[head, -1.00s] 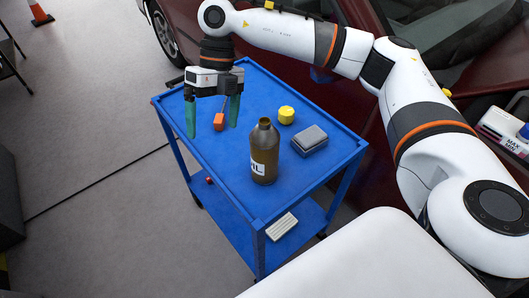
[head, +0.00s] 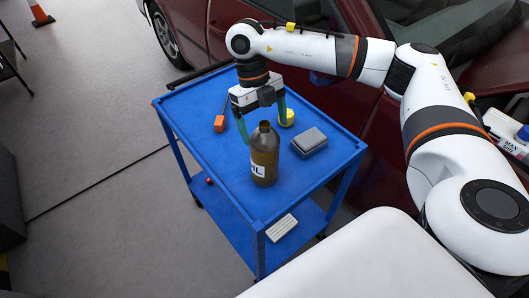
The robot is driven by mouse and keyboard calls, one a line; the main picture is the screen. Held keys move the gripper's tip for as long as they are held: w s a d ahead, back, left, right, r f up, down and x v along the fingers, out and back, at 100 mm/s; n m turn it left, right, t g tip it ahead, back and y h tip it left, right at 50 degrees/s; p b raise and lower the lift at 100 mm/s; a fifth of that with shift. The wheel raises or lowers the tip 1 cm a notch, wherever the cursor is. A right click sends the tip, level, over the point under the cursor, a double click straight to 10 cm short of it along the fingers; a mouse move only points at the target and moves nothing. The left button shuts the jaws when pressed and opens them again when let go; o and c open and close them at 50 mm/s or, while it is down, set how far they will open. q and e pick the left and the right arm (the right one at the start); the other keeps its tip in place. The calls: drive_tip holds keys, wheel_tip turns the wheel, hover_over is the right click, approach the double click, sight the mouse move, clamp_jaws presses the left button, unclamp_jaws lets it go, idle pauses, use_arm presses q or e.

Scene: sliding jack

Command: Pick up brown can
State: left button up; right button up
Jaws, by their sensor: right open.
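The brown can (head: 264,158) is a dark brown bottle with a narrow neck and a white label. It stands upright on the top of the blue cart (head: 210,180). My right gripper (head: 264,132) is open and points down. Its green fingers show to the left and right of the can's neck in the picture, with the body of the gripper behind and above it. I cannot tell whether the fingers touch the can. My left gripper is not in view.
On the cart top, an orange-handled tool (head: 219,124) lies left, a yellow object (head: 287,117) behind the gripper, and a grey block (head: 309,142) right of the can. A dark red car (head: 290,75) stands behind. A light block (head: 282,228) lies on the lower shelf.

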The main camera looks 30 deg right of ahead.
sight(265, 153)
drive_tip(key=shift+x, duration=1.35)
drive_tip(key=shift+r, duration=0.1)
drive_tip(key=c, duration=1.9)
